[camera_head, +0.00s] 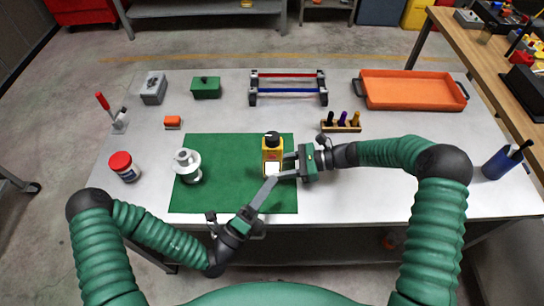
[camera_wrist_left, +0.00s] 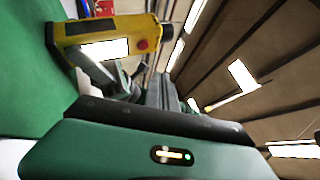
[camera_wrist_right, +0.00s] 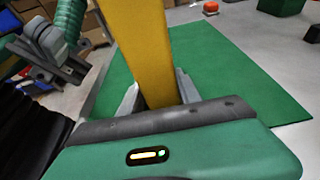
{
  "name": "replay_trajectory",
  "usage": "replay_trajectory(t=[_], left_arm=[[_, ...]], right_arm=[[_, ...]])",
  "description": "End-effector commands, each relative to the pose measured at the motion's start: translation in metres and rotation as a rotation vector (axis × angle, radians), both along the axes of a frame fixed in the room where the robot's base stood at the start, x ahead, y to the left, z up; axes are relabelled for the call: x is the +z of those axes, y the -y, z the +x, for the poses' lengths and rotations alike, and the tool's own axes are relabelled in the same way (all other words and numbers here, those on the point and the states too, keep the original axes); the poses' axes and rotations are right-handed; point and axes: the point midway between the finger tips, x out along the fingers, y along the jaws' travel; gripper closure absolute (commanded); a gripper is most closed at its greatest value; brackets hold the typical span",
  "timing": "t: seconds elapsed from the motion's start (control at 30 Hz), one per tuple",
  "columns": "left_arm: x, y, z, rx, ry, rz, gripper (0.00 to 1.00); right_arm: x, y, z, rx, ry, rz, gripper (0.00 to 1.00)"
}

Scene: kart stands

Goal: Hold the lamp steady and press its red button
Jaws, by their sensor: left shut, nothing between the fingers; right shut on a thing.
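The yellow lamp (camera_head: 272,153) with a black top stands on the green mat (camera_head: 235,190). Its red button (camera_wrist_left: 143,44) shows in the left wrist view, between the bright panel (camera_wrist_left: 105,49) and the black top. My right gripper (camera_head: 287,168) is shut on the lamp body from the right; the right wrist view shows the yellow body (camera_wrist_right: 145,45) between its fingers. My left gripper (camera_head: 271,181) is shut and empty, its tips close to the lower front of the lamp, below the button. I cannot tell whether they touch.
A grey metal flanged part (camera_head: 187,166) stands on the mat's left side. A red-capped jar (camera_head: 124,167) is further left. The mat's front is mostly clear.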

Motion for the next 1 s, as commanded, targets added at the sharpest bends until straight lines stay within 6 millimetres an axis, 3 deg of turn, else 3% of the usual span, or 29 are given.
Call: replay_trajectory(t=[0.2, 0.43, 0.47, 0.6, 1.0], left_arm=[[0.0, 0.0, -0.021, 0.002, -0.001, -0.001, 1.0], [0.001, 0.0, -0.022, 0.001, 0.001, -0.001, 1.0], [0.0, 0.0, -0.022, 0.001, 0.0, -0.001, 1.0], [0.0, 0.0, -0.022, 0.001, 0.0, -0.001, 1.0], [0.001, 0.0, -0.022, 0.001, 0.0, -0.001, 1.0]], right_arm=[[0.0, 0.0, 0.0, 0.001, -0.001, 0.0, 0.96], [0.0, 0.0, 0.0, 0.001, -0.001, 0.0, 0.96], [0.0, 0.0, 0.0, 0.001, -0.001, 0.0, 0.56], [0.0, 0.0, 0.0, 0.001, -0.001, 0.0, 0.38], [0.002, 0.006, 0.001, -0.001, 0.001, 0.0, 0.35]])
